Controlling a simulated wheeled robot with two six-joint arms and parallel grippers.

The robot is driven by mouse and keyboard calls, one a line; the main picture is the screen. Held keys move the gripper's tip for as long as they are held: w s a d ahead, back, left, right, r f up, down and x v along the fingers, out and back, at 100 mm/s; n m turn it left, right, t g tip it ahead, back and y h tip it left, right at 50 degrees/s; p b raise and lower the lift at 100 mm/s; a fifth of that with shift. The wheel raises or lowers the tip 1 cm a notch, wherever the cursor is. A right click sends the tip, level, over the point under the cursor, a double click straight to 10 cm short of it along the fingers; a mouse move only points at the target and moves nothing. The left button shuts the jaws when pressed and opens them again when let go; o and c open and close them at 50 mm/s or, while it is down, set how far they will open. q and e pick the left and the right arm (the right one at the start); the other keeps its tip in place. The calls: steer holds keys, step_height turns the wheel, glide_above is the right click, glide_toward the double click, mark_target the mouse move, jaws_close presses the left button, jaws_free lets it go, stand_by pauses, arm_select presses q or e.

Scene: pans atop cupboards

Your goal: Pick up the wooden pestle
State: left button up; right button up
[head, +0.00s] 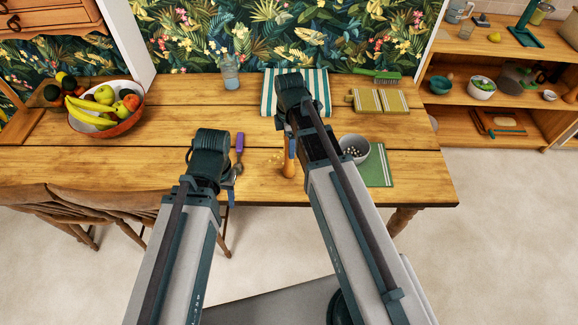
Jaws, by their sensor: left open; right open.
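A wooden object that looks like the pestle (288,170) stands or lies on the wooden table in the middle of the head view, just left of my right forearm. My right arm reaches over the table, and its gripper (291,146) is mostly hidden by the wrist; a blue finger part shows just above the wooden object. I cannot tell whether it touches it. My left gripper (230,183) is open near the table's front edge, left of the wooden object and apart from it. Its fingers are partly hidden by the wrist.
A purple-handled utensil (239,144) lies beside my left wrist. A grey bowl (353,148) and green cloth (379,167) are right of my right arm. A fruit bowl (128,124), glass (230,72), striped towel (314,86), yellow cloth (380,101) and green brush (378,75) lie around. Chairs (88,198) stand front left.

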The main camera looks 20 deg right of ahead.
arm_select(q)
steer(key=shift+f, duration=0.5)
arm_select(e)
steer(key=shift+f, duration=0.45)
jaws_close()
